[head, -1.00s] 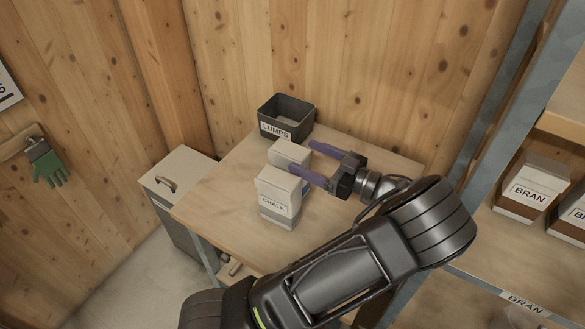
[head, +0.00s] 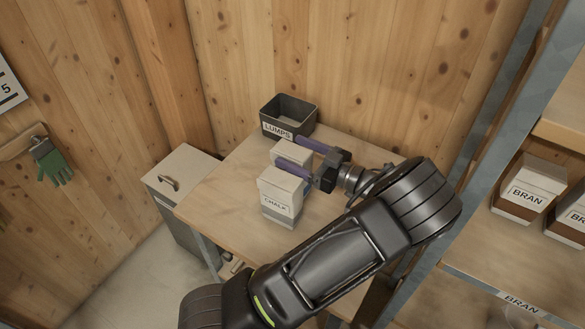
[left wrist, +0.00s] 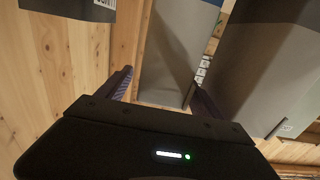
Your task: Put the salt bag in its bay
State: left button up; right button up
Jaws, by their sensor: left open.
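Two pale bags stand on the wooden table (head: 226,190). The near one is marked CHALK (head: 281,198). The far one (head: 290,149) is partly hidden by it and shows no readable label, so I cannot tell if it is the salt bag. My left gripper (head: 288,151) is open and level, one finger on each side of the far bag. In the left wrist view a grey bag face (left wrist: 178,45) stands between the open fingers. I cannot tell if they touch it. My right gripper is not in view.
A dark bin marked LUMPS (head: 288,116) stands behind the bags against the wall. The CHALK bag is close beside the near finger. BRAN bags (head: 528,190) sit on a shelf at right, with a BRAN label on its edge. A grey cabinet (head: 180,170) stands left of the table.

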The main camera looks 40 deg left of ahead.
aim_at(276, 144)
pick_arm(q)
jog(key=a, duration=0.2)
jog(key=a+p, duration=0.1)
jog(key=shift+s+a, duration=0.25)
jog(key=shift+a, duration=0.05)
jog(key=shift+c, duration=0.3)
grip_shut()
dwell(0.6)
